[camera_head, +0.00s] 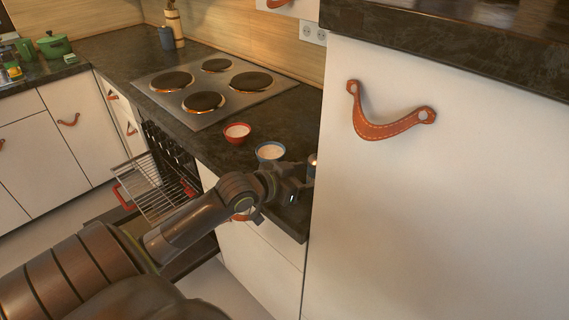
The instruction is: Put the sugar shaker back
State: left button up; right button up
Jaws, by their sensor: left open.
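My left arm reaches in from the lower left, and my left gripper (303,184) is at the right end of the dark counter (212,143), close to the tall white cabinet. The gripper is open. A small upright object with a pale top, perhaps the sugar shaker (312,160), shows just beyond the gripper beside the cabinet edge. It is mostly hidden, and I cannot tell whether the fingers are around it or touch it. My right gripper is not in view.
A blue-rimmed bowl (270,151) and a red bowl (237,132) stand left of the gripper. Behind them is a hob (212,85). Below, a wire rack (160,190) sticks out of the open oven. The tall cabinet (430,200) with a leather pull (385,128) bounds the right side.

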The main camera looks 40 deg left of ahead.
pick_arm(q)
jog(key=p+v, duration=0.2)
jog(key=v, duration=0.7)
jog(key=shift+w+r, duration=0.1)
jog(key=shift+p+v, duration=0.6)
jog(key=shift+v, duration=0.25)
jog(key=shift+d, duration=0.1)
